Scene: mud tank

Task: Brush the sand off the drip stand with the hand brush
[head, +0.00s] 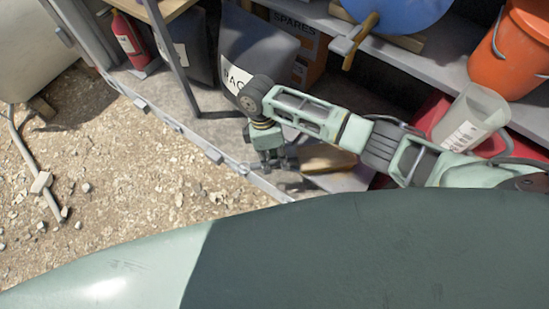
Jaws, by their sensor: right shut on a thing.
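My right gripper (274,160) points down, low over the grey ledge at the front of the storage bay. Its fingers are small in view and look shut. A tan wooden piece (327,158), which looks like part of the hand brush, shows just right of the fingers, partly behind my right arm. Dark bits at the fingertips are too small to tell apart. I cannot pick out the drip stand for sure; the arm hides part of the ledge. My left gripper is not in view.
A dark bag (256,50) stands behind the gripper, beside a spares box (300,45). A blue drum (398,10) lies on a shelf (440,65) above. A clear jug (470,118) and orange bucket (515,50) are right. A fire extinguisher (128,42) is left. Gravel ground lies front left.

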